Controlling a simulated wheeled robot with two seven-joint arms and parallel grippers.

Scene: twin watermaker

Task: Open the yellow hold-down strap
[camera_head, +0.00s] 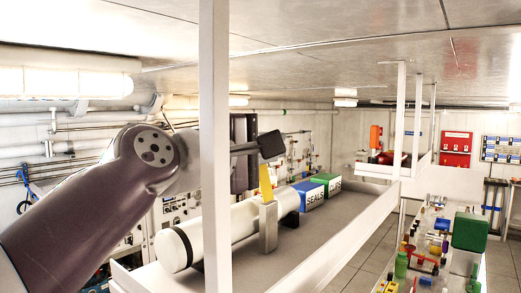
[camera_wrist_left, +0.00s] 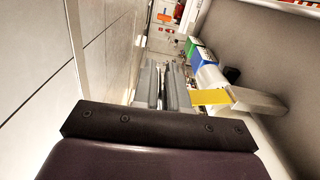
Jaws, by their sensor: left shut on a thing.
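The yellow hold-down strap (camera_head: 265,183) stands up steeply from a grey metal bracket (camera_head: 268,228) beside a white cylinder (camera_head: 222,230) lying on the shelf. My left gripper (camera_head: 265,147) is at the strap's upper end and shut on it; the arm comes in from the left. In the left wrist view the strap (camera_wrist_left: 211,97) runs from the grey fingers (camera_wrist_left: 163,88) to the metal bracket (camera_wrist_left: 258,103) on the right. The strap's gripped end is hidden by the fingers. My right gripper is not in view.
A blue SEALS box (camera_head: 310,195) and a green box (camera_head: 328,183) stand behind the cylinder. A white post (camera_head: 215,130) rises in front of my left arm. The shelf has a raised white edge (camera_head: 345,245). A lower shelf at right holds several bottles.

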